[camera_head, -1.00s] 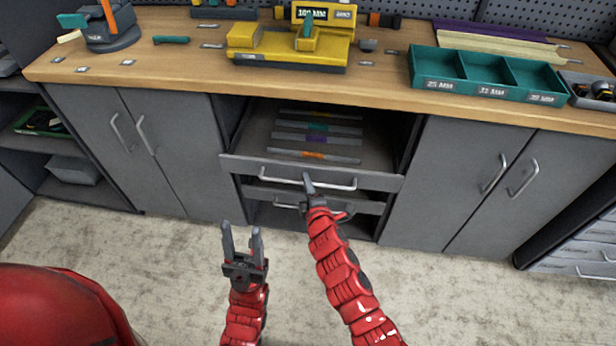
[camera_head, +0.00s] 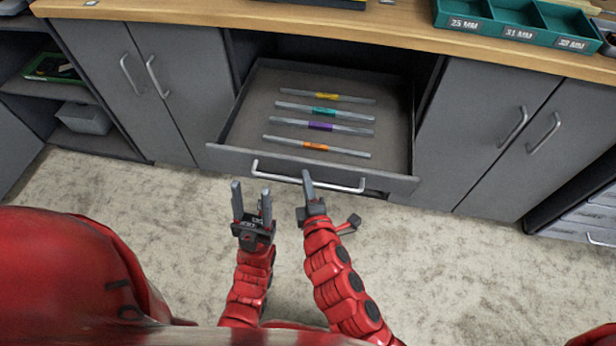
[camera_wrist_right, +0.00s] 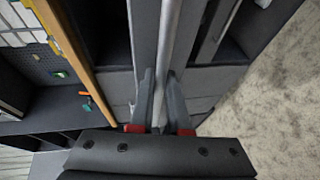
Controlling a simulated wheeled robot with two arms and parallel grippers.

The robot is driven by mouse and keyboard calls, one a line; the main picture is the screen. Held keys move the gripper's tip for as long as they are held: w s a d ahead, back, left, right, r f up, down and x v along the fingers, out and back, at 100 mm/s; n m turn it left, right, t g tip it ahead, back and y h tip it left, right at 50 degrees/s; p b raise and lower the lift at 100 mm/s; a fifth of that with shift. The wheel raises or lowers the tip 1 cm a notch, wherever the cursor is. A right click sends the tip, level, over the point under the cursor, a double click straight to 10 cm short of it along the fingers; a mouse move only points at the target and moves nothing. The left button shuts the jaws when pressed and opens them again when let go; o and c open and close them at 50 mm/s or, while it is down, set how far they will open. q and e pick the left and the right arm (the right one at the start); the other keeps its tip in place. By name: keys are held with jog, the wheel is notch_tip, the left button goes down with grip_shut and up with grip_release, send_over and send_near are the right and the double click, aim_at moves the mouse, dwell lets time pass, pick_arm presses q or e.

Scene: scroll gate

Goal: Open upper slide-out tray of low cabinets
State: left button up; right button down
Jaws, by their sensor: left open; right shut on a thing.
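The upper slide-out tray (camera_head: 225,156) is pulled well out of the low cabinet, between the two pairs of doors. Several grey strips with coloured middle bands lie in it, among them an orange-banded one (camera_head: 290,143). The silver bar handle (camera_head: 335,186) runs along its front. My right gripper (camera_head: 309,185) is shut on the handle; in the right wrist view its fingers (camera_wrist_right: 160,95) lie on either side of the bar (camera_wrist_right: 168,50). My left gripper (camera_head: 251,205) is open and empty, apart from the handle and to its left. The lower tray is mostly hidden.
The wooden worktop (camera_head: 200,12) runs above, with a green compartment bin (camera_head: 490,30) at right. Closed grey doors (camera_head: 165,95) flank the tray on the left, and more (camera_head: 495,120) on the right. An open shelf holds a grey box (camera_head: 85,118). The floor (camera_head: 450,270) in front is clear.

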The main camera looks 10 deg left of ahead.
jog(key=shift+f, duration=0.1)
jog(key=c, duration=1.2)
grip_release()
jog(key=shift+a, duration=0.1)
jog(key=shift+o, duration=0.2)
jog(key=p+v, duration=0.3)
jog(key=v, duration=1.4)
jog(key=shift+s+p, duration=0.15)
jog(key=shift+p, duration=0.15)
